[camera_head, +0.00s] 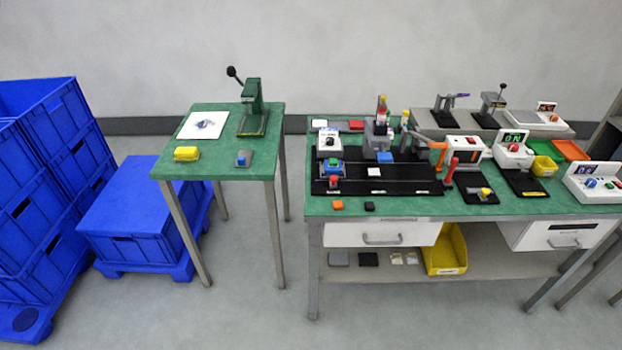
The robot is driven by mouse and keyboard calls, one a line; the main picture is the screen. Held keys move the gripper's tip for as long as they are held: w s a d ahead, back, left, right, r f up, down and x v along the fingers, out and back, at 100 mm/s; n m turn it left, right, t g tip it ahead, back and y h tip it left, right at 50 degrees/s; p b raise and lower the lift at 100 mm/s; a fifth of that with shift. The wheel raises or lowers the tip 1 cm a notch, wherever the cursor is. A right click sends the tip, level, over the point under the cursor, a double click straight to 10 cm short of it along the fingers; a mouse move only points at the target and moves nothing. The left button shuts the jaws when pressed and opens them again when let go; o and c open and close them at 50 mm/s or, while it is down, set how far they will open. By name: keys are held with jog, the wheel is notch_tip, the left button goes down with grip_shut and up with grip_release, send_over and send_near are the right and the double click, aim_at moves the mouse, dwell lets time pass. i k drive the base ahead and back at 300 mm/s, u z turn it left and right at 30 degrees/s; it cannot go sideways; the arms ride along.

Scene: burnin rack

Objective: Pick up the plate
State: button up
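I cannot tell for sure which thing is the plate. Several flat square pieces show. A small white square (374,171) lies on the black mat (405,187) of the long green bench. A grey square (339,259) and a black square (369,260) lie side by side on the shelf below. A larger white sheet (190,130) with a dark mark lies on the small green table (225,167). My gripper is not in view.
Blue crates (45,190) fill the left. A yellow bin (447,250) sits on the shelf. Devices crowd the bench; floor between tables is clear.

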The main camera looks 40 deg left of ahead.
aim_at(328, 170)
jog(key=k, duration=0.6)
jog(key=u, duration=1.9)
jog(key=i, duration=1.7)
jog(key=u, duration=0.05)
